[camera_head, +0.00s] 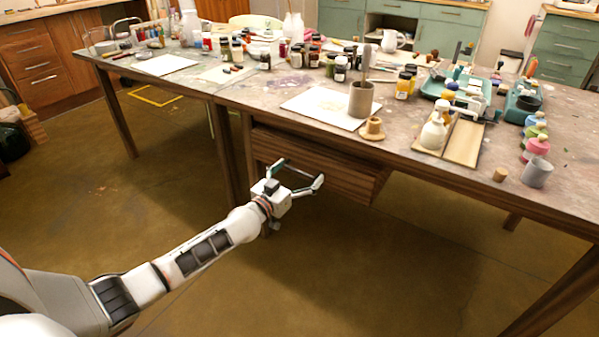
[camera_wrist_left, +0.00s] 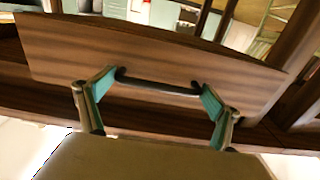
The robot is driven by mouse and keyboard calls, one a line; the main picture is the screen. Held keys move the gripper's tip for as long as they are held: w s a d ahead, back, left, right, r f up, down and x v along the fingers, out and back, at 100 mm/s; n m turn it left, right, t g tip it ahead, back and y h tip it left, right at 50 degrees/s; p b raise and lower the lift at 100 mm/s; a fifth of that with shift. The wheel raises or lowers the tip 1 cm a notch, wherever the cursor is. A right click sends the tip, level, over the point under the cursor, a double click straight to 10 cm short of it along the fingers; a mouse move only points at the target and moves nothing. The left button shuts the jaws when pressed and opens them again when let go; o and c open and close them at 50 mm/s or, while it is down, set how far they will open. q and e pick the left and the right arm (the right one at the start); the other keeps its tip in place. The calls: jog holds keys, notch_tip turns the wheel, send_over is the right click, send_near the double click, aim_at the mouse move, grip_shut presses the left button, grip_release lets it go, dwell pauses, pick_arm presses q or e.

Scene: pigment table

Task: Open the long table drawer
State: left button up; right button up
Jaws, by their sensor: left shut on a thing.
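The long drawer's brown wooden front (camera_head: 345,178) sits under the table's front edge in the head view. It seems to stand out somewhat from the table frame; how far is hard to tell. In the left wrist view the drawer front (camera_wrist_left: 165,58) spans the picture, slightly tilted, with a dark bar handle (camera_wrist_left: 158,84) across it. My left gripper (camera_head: 299,173) is at the handle, its two teal-padded fingers (camera_wrist_left: 155,95) at the bar's two ends. It is shut on the handle. My right gripper is not in view.
The table top (camera_head: 240,92) is crowded with jars, paper sheets and a grey cup (camera_head: 361,99). A wooden table leg (camera_head: 223,155) stands left of the drawer. The floor (camera_head: 400,270) in front is clear. Green cabinets (camera_head: 450,35) stand behind.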

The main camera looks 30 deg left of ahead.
pick_arm(q)
jog(key=shift+s+r, duration=0.15)
jog(key=shift+s, duration=0.2)
jog(key=s+p, duration=1.1)
jog(key=s, duration=1.8)
jog(key=shift+f+p, duration=0.2)
jog(key=shift+p, duration=0.1)
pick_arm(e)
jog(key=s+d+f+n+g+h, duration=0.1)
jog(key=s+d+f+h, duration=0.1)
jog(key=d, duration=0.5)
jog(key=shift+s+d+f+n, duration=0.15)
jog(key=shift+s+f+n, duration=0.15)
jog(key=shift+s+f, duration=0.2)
pick_arm(q)
jog(key=shift+a, duration=0.1)
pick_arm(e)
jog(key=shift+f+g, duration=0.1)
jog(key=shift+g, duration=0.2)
pick_arm(q)
jog(key=o, duration=1.3)
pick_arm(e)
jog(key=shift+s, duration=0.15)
